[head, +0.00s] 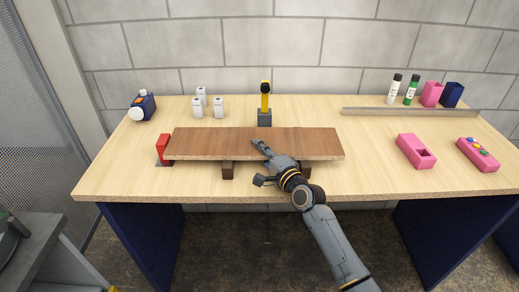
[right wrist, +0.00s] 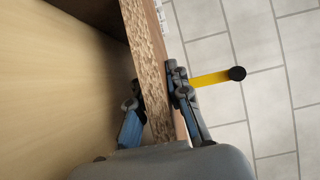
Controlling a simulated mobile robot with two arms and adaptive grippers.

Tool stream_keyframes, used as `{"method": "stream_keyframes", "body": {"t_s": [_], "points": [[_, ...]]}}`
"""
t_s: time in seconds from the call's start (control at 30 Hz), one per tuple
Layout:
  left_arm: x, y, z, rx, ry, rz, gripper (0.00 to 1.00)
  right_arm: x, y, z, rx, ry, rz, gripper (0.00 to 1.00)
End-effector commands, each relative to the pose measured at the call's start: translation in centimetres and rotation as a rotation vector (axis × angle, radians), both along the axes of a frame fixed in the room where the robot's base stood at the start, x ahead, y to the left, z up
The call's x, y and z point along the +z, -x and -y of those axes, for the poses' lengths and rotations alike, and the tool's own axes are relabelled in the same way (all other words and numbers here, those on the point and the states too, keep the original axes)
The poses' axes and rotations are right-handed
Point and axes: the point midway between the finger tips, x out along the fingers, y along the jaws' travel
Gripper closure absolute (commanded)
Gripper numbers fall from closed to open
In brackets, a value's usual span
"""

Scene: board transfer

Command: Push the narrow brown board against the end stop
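The narrow brown board (head: 215,144) lies flat across two dark support blocks on the table in the head view. Its left end is right beside the red end stop (head: 165,147); I cannot tell whether they touch. My right gripper (head: 260,164) is at the board's front edge, near its middle, with its fingers spread, one over the top and one lower in front. In the right wrist view the board's edge (right wrist: 148,70) runs between the fingers (right wrist: 155,92), which look spread around it. My left gripper is not in view.
A yellow and black tool (head: 265,99) stands behind the board. A pink box (head: 416,151), a pink tray (head: 478,154) and a long rail (head: 410,112) are on the right.

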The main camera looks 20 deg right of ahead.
Motion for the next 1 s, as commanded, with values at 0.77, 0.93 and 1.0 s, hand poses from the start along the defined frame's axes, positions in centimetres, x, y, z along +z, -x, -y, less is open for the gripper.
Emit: {"method": "stream_keyframes", "body": {"t_s": [0.77, 0.93, 1.0], "points": [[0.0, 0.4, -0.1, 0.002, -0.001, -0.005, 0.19, -0.1, 0.5, 0.2, -0.001, 0.001, -0.002, 0.57], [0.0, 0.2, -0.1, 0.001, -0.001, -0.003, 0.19, -0.2, 3.0, 0.9, 0.000, 0.001, -0.003, 0.57], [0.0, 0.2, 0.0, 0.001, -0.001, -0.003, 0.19, -0.3, 4.5, 1.3, -0.001, 0.002, -0.004, 0.57]]}}
